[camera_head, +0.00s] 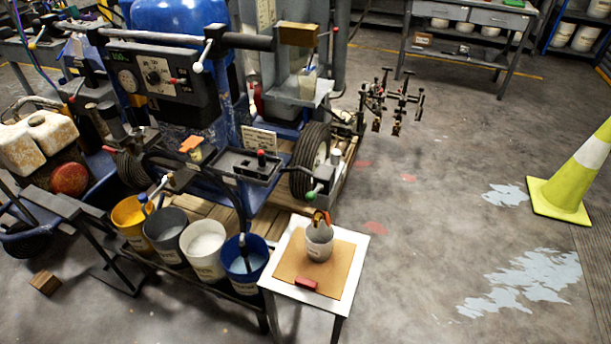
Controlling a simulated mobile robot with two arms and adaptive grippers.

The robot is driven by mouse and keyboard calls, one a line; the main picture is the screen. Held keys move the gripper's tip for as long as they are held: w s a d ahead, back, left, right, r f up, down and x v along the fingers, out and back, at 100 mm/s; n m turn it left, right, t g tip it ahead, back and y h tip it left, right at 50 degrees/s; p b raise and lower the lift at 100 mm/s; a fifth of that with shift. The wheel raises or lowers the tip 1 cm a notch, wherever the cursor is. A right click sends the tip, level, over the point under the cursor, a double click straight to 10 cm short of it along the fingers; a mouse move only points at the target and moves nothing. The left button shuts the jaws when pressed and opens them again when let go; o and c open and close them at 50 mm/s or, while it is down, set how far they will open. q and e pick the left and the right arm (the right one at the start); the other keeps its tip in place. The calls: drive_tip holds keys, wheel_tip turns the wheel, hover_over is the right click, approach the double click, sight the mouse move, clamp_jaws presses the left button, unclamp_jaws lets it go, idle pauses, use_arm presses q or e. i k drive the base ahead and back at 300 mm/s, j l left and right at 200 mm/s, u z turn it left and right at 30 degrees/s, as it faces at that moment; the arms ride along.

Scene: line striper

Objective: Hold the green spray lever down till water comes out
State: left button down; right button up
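The line striper stands at the left and middle, with a blue frame, a blue tank (167,18) and a dark control panel (155,77). A small lever with a green tip (311,194) sticks out low on its right side, beside the black wheel (310,160). A rack of dark spray fittings (396,102) with brass-coloured ends hangs out to the right of the machine. I see no water coming from them. A red-knobbed lever (262,158) stands on a black plate left of the wheel. Neither of my grippers is in view.
A small white table (352,244) in front holds a grey pot with tools (319,240) and a red block (306,283). Several buckets stand left of it, including a blue one (243,286). A yellow cone (575,180) stands right. The floor between is clear.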

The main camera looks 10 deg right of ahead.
sight(311, 196)
drive_tip(key=l+u, duration=0.5)
drive_tip(key=u, duration=0.15)
drive_tip(key=l+u, duration=0.2)
drive_tip(key=u, duration=0.15)
drive_tip(key=k+l, duration=0.15)
drive_tip(key=l, duration=0.25)
drive_tip(key=k+l+u, duration=0.15)
drive_tip(key=l, duration=0.25)
drive_tip(key=k+l, duration=0.1)
drive_tip(key=l, duration=0.3)
drive_tip(key=k+l+u, duration=0.1)
drive_tip(key=l, duration=0.3)
